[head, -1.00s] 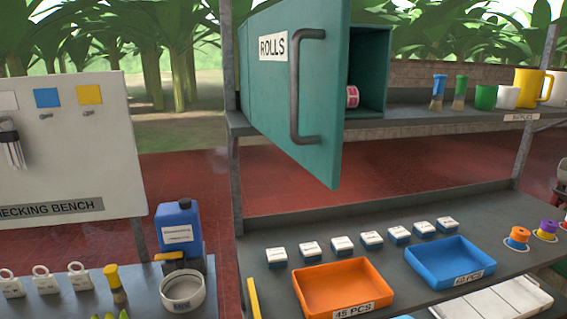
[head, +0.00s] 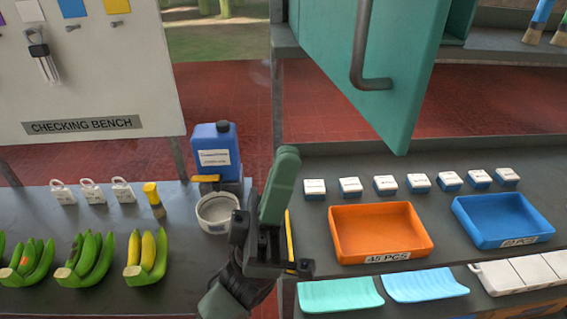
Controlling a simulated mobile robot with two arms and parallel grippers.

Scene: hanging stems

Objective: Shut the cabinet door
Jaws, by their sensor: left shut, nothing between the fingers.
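The teal cabinet door (head: 408,75) stands open at the upper right of the head view, swung out toward me. Its grey bar handle (head: 362,60) runs down the outer face and bends in at the bottom; the top of the door and handle is cut off. A little of the cabinet body (head: 459,20) shows behind the door's right edge. My left gripper (head: 284,160) is shut and empty, pointing up, below and left of the handle and apart from the door. My right gripper is not in view.
The shelf below the door holds an orange tray (head: 375,258), a blue tray (head: 460,222) and a row of small boxes (head: 386,185). A blue jug (head: 216,150), a white round tub (head: 207,222) and bananas (head: 90,262) stand on the left bench. A grey post (head: 277,90) rises left of the door.

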